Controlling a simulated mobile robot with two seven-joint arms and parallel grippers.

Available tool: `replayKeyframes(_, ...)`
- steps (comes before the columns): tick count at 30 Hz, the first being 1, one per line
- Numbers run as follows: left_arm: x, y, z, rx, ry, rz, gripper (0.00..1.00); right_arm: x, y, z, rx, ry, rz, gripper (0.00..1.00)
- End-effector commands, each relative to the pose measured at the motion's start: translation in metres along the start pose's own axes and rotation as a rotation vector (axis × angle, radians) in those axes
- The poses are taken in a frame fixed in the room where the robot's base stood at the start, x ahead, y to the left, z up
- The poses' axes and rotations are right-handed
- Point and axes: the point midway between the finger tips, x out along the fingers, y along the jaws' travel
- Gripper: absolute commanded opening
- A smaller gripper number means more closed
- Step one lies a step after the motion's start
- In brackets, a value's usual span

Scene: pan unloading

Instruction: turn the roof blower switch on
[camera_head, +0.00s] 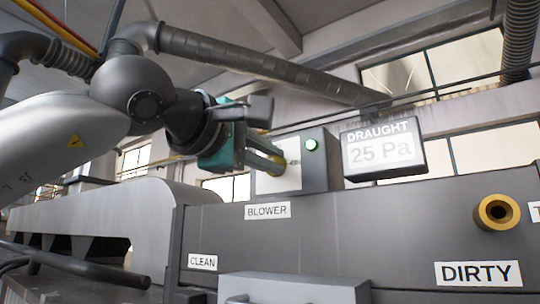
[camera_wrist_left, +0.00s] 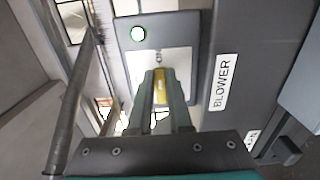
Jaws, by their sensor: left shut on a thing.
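The blower switch box (camera_head: 316,165) is a dark grey box with a pale front plate, above the BLOWER label (camera_head: 267,211). A round pale-green lamp (camera_head: 310,144) is on it and looks bright; it also shows in the left wrist view (camera_wrist_left: 138,33). My left gripper (camera_head: 272,161) reaches in from the left, with its fingers close to the plate. In the left wrist view its fingers are shut on a yellow switch handle (camera_wrist_left: 159,86). A small metal stub shows between the handle and the plate. The fingers hide part of the handle. My right gripper is out of view.
A display (camera_head: 383,149) right of the box reads DRAUGHT 25 Pa. A brass-coloured ring fitting (camera_head: 496,212) and a DIRTY label (camera_head: 478,273) are on the panel at the right. A CLEAN label (camera_head: 202,262) is lower left. Pipes run overhead.

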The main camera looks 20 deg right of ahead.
Motion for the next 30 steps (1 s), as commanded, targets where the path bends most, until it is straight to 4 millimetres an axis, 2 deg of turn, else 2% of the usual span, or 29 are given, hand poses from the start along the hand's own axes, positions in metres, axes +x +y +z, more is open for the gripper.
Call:
replayKeyframes(16, -0.0001, -0.0001, 0.0007, 0.026, -0.002, 0.002, 0.00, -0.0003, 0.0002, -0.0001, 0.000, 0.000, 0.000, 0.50)
replayKeyframes(17, -0.0001, -0.0001, 0.0008, 0.026, -0.002, 0.001, 0.20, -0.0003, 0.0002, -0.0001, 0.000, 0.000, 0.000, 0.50)
replayKeyframes(24, 0.0000, -0.0002, 0.0005, 0.024, -0.001, 0.001, 0.47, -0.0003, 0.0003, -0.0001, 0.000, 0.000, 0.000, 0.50)
replayKeyframes(30, 0.0000, -0.0003, 0.0003, 0.023, -0.001, 0.000, 0.47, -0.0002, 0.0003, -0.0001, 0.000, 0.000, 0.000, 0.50)
